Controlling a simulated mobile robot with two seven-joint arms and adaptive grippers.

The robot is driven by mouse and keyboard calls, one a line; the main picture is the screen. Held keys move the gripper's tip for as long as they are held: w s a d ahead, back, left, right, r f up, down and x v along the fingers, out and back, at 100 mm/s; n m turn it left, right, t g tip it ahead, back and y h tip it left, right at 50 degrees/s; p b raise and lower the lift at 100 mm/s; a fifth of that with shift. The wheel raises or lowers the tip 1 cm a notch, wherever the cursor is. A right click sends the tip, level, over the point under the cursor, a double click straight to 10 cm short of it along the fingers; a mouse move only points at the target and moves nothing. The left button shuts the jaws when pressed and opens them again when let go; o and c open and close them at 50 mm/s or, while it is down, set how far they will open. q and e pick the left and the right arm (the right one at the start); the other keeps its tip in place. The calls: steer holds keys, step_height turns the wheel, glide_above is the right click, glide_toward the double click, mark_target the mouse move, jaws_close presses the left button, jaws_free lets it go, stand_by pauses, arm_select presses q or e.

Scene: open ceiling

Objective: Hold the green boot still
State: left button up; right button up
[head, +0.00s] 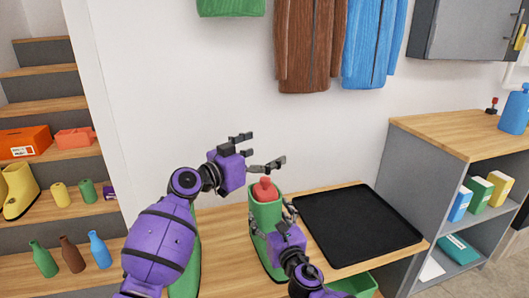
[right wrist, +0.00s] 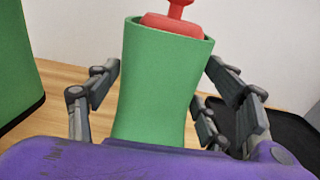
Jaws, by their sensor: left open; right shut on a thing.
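The green boot (head: 266,218) stands upright on the wooden bench, left of the black tray. A red object with a knob (head: 265,189) sits in its top opening; it also shows in the right wrist view (right wrist: 178,22). My right gripper (head: 272,224) is shut on the boot's shaft (right wrist: 160,85), with fingers on both sides of it. My left gripper (head: 262,152) is open and empty, above the boot and apart from it. A second green boot (head: 186,270) stands to the left, partly hidden by my left arm.
A black tray (head: 358,224) lies empty on the bench. A grey shelf unit (head: 410,170) stands at the right. Stairs at the left hold a yellow boot (head: 20,190), an orange box (head: 25,141) and several bottles. Jackets (head: 311,45) hang above.

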arm_select(q)
steer(key=shift+r, duration=0.15)
arm_select(e)
steer(key=o, duration=1.6)
